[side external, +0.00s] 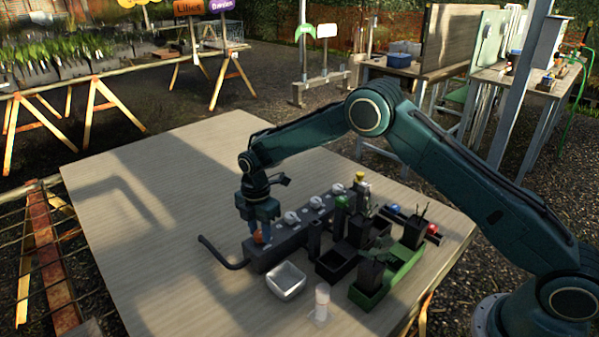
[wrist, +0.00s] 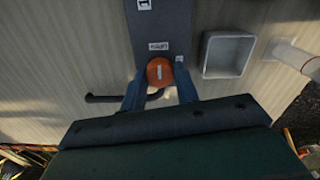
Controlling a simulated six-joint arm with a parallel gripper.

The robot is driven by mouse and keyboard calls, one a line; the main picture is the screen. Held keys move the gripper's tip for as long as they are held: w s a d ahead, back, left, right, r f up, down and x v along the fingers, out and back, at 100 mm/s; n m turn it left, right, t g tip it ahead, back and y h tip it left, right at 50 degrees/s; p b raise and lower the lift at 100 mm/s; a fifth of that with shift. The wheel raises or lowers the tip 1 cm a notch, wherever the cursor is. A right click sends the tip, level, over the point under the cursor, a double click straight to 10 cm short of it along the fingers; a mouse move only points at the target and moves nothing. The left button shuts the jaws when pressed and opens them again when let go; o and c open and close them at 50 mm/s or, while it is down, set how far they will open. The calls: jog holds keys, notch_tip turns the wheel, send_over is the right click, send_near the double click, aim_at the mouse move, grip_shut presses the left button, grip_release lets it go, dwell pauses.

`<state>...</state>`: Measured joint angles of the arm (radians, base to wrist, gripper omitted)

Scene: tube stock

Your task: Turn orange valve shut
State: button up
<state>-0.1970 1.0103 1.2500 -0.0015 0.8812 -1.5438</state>
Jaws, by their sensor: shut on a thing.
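The orange valve (side external: 259,238) is a round knob at the near left end of a dark manifold block (side external: 285,242). My gripper (side external: 262,228) points straight down over it, with its fingers around the knob. In the wrist view the orange valve (wrist: 160,71) sits between the two fingertips of my gripper (wrist: 160,82), which are shut on its sides. A pale line shows across the knob top, running roughly along the block. A small label with unreadable text is on the block beside the knob.
Several white knobs (side external: 292,217) line the block behind the orange one. A dark bent pipe (side external: 222,254) leaves its left end. A metal tray (side external: 286,280), a white cylinder (side external: 322,302) and black bins (side external: 338,262) stand nearby. The table's left side is clear.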

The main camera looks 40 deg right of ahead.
jog(key=shift+m, duration=0.4)
jog(key=m, duration=0.3)
jog(key=shift+m, duration=0.3)
jog(key=m, duration=0.4)
jog(key=shift+m, duration=0.3)
jog(key=m, duration=0.8)
jog(key=shift+m, duration=0.3)
jog(key=o, duration=1)
jog(key=shift+r, duration=0.1)
